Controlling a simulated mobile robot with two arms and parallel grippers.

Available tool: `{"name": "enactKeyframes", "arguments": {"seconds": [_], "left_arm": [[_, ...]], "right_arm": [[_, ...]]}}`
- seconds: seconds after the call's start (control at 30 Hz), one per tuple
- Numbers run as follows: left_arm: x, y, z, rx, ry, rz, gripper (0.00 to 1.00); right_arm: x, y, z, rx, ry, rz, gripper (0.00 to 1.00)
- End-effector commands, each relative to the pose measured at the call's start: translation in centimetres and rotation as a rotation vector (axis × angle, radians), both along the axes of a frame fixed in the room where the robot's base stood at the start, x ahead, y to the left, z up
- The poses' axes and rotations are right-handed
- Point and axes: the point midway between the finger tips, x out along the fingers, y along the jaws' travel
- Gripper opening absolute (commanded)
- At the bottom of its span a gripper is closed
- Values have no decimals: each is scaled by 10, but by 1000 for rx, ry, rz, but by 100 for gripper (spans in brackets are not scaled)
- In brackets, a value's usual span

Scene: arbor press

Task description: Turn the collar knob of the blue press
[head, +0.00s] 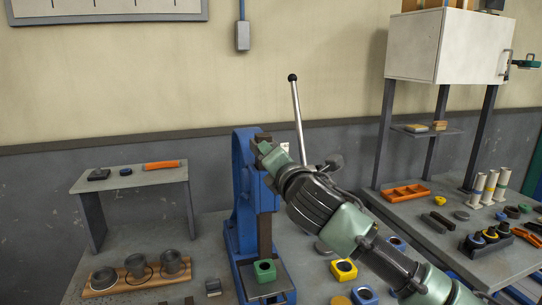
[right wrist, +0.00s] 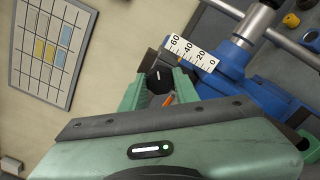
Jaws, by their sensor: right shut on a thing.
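The blue press (head: 243,185) stands upright on the bench, with a long lever (head: 298,115) with a black ball end rising at its right. My right gripper (head: 262,148) reaches in from the right to the upper front of the press. In the right wrist view its green fingers (right wrist: 160,88) are shut on the dark collar knob (right wrist: 160,78), which has a pale line on its face. A white scale (right wrist: 190,53) marked 0 to 60 sits beside the knob. A small orange mark shows below the knob. My left gripper is not in view.
A green block (head: 264,269) with a dark hole sits on the press base. Yellow (head: 343,269) and blue blocks lie to the right. A wooden rack (head: 137,282) with cups stands at left, below a small raised shelf (head: 130,176). A white cabinet (head: 415,45) stands at right.

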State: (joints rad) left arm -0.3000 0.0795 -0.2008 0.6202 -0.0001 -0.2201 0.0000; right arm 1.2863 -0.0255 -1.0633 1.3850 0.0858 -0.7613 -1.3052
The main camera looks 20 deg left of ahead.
Motion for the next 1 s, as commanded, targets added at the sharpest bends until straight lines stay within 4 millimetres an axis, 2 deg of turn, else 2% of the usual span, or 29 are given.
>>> {"name": "enactKeyframes", "arguments": {"seconds": [0.5, 1.0], "left_arm": [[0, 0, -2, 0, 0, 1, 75], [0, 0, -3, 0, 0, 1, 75]], "right_arm": [[0, 0, 0, 381, 257, -1, 0], [1, -1, 0, 553, 373, -3, 0]]}}
